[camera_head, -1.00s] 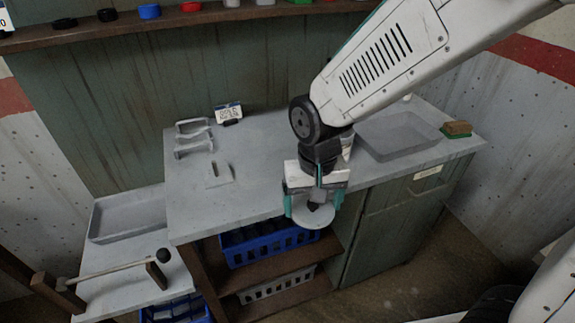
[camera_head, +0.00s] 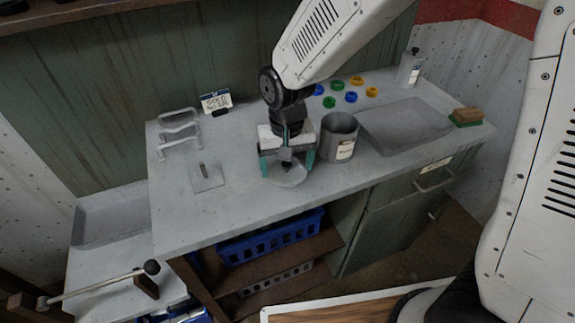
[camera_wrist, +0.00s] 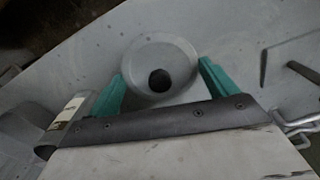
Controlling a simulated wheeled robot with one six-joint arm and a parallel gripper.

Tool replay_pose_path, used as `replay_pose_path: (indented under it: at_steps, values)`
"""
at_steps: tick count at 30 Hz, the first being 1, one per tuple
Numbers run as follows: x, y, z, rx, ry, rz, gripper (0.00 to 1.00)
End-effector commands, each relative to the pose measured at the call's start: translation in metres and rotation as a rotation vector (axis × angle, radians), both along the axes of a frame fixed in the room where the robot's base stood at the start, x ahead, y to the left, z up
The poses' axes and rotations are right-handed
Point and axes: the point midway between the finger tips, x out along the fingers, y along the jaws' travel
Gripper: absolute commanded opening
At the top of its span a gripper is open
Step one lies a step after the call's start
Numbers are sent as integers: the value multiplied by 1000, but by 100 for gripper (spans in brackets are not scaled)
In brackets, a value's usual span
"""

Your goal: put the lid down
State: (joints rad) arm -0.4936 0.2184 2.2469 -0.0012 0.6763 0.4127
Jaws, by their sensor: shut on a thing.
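The lid (camera_head: 290,177) is a round grey disc with a black knob. My gripper (camera_head: 288,164) is shut on it, with a teal finger on each side of the knob. In the wrist view the lid (camera_wrist: 165,52) lies between the fingertips (camera_wrist: 162,82). The lid is over the front middle of the grey counter (camera_head: 235,220), low or near its surface; I cannot tell whether it touches. An open grey pot (camera_head: 338,139) with a white label stands just right of my gripper.
A plate with an upright peg (camera_head: 206,178) and a wire rack (camera_head: 180,130) are to the left. Several coloured rings (camera_head: 351,97), a shallow tray (camera_head: 405,125), a brush (camera_head: 466,117) and a bottle (camera_head: 410,68) are to the right. Counter front left is clear.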

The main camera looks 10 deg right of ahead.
Motion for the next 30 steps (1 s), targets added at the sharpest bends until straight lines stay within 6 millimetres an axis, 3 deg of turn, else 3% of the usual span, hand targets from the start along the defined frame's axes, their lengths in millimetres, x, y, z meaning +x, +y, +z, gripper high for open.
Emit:
replay_pose_path:
  at_steps: [4, 15, 16, 18, 26, 30]
  values:
    - [-1, 2, -21, -2, 4, 3, 62]
    - [-1, 1, -24, -1, 1, 2, 62]
    - [-1, 1, -25, 0, 1, 2, 88]
    - [-1, 1, -24, 0, 1, 2, 100]
    - [0, 1, -22, 0, 0, 2, 100]
    - [0, 2, -6, 1, -3, 2, 100]
